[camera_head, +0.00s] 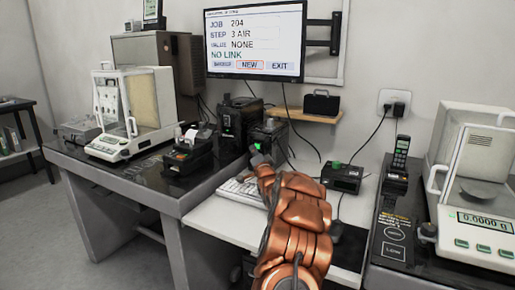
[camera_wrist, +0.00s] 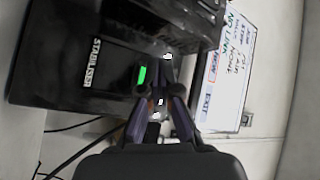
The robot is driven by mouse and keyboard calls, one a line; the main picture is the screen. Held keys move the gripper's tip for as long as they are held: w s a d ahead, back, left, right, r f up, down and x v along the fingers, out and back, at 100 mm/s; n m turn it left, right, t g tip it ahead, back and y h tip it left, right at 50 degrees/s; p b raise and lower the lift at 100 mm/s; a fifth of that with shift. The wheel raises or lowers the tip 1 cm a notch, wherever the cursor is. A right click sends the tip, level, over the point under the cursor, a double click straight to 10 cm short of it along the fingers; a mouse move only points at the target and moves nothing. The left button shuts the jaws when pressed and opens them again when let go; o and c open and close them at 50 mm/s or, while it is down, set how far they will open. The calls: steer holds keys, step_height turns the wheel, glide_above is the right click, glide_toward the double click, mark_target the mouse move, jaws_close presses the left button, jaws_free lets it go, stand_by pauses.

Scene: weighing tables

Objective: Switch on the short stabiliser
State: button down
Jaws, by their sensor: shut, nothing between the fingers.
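The short stabiliser (camera_head: 270,133) is a black box on the right end of the dark left table, beside the taller black stabiliser (camera_head: 239,117). In the wrist view its black front (camera_wrist: 75,65) shows the word STABILISER and a switch (camera_wrist: 141,76) glowing green. A small green spot also shows on its front in the head view. My gripper (camera_wrist: 161,90) is shut and empty, its fingertips close to the front, just beside the green switch. I cannot tell whether they touch it. In the head view my copper-coloured arm hides most of the gripper.
A wall screen (camera_head: 254,41) hangs above. A white keyboard (camera_head: 243,191) lies on the lower desk, partly behind my arm. Balances stand at left (camera_head: 132,110) and right (camera_head: 475,190).

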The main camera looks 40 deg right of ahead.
steer(key=a, duration=0.2)
steer(key=s+a+b, duration=0.1)
steer(key=a+b, duration=0.1)
steer(key=a, duration=0.1)
steer(key=shift+s+a, duration=0.3)
stand_by(0.5)
